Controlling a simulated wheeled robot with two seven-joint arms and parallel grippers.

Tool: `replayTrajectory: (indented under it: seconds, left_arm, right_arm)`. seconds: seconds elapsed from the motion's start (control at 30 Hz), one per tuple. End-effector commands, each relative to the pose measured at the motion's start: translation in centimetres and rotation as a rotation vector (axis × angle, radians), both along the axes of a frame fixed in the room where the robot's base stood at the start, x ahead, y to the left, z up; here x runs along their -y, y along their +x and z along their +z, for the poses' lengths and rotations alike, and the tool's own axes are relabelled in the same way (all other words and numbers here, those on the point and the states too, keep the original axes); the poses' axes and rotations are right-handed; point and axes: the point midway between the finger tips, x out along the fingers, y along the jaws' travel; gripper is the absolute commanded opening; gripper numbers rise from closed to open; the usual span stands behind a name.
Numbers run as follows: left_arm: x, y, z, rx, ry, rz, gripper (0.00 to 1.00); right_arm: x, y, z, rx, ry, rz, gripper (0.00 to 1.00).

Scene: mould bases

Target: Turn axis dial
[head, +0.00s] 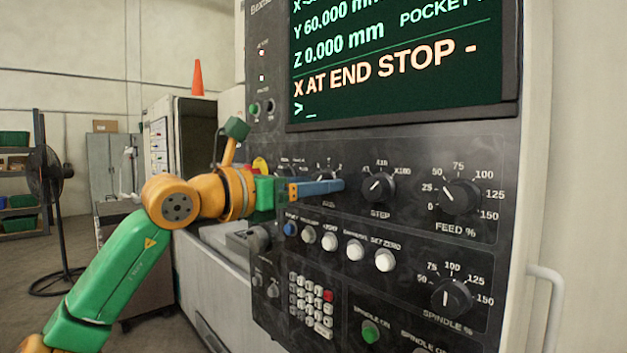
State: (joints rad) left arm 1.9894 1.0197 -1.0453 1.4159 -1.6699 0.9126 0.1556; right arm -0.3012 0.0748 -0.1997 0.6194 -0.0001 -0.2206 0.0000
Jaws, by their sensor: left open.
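My left gripper (336,186), with blue fingers, reaches in from the left to the dark control panel (410,225). Only tick marks and small letters show above the fingers. The fingers look edge-on, and I cannot tell whether they touch the dial. The screen (400,60) reads "X AT END STOP -", with Y 60.000 mm and Z 0.000 mm. My right gripper is not in view.
The step dial (377,188) is just right of my fingers, and the feed dial (460,196) is farther right. A row of round buttons (329,241) runs below. The spindle dial (451,298) and keypad (311,304) are lower. A handle (545,310) stands at right.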

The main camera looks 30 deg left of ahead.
Motion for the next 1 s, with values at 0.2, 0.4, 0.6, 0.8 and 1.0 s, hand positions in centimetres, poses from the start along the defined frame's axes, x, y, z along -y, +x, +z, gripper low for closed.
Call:
replayTrajectory:
  seconds: [0.2,0.4,0.6,0.8,1.0]
  left_arm:
    - [0.0,0.0,0.0,0.000,0.000,0.000,0.21]
    - [0.0,0.0,0.0,0.001,-0.001,0.000,0.00]
    - [0.0,0.0,0.0,-0.011,-0.033,0.000,0.00]
    - [0.0,0.0,-0.1,-0.046,-0.139,0.000,0.00]
    - [0.0,-0.1,-0.1,-0.102,-0.306,0.000,0.00]
  right_arm:
    - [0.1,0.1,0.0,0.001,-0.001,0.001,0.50]
    - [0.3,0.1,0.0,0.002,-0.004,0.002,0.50]
    - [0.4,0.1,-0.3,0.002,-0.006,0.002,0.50]
    - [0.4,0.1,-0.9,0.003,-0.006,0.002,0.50]
    - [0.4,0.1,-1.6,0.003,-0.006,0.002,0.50]
